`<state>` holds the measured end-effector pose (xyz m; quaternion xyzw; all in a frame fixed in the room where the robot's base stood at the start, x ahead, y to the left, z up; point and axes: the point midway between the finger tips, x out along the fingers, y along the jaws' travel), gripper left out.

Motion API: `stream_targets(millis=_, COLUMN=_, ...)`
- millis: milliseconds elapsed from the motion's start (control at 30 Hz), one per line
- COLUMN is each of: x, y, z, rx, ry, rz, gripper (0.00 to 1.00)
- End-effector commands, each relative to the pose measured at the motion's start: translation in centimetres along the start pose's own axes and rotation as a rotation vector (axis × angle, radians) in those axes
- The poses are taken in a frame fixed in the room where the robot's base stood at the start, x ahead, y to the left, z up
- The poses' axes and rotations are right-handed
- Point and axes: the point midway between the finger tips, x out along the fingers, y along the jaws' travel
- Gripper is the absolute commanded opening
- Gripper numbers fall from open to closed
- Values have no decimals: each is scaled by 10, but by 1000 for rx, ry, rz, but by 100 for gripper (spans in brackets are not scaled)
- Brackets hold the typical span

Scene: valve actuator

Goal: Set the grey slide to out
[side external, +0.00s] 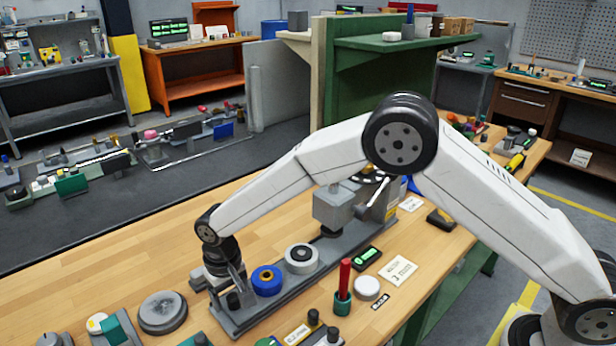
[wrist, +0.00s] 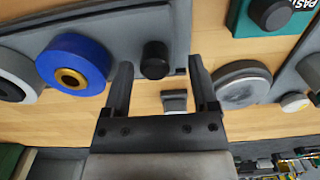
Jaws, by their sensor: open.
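A long grey base plate (side external: 285,300) lies along the bench. A black round knob (side external: 233,301) stands at its near left end, and it also shows in the wrist view (wrist: 155,60). I cannot tell for certain which part is the grey slide or how it is set. My gripper (side external: 228,288) points down at this end of the plate. Whether a finger touches the knob is unclear.
A blue ring with a brass centre (side external: 267,281) and a white-and-black round part (side external: 301,258) sit on the plate beside the gripper. A grey disc (side external: 163,312) lies to the left. A red rod in a green holder (side external: 344,280) stands to the right. Bare wood lies behind.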

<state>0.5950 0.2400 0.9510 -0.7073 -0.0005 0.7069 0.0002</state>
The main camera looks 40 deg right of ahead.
Motion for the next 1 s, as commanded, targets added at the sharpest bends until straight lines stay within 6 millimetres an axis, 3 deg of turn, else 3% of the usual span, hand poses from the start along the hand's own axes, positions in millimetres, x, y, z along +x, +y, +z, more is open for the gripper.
stream_targets(millis=500, x=-60, y=-1, z=0, rx=-1, ry=2, rz=-2, gripper=76)
stream_targets(millis=1000, x=-66, y=0, z=1, rx=0, ry=-1, rz=-2, gripper=76)
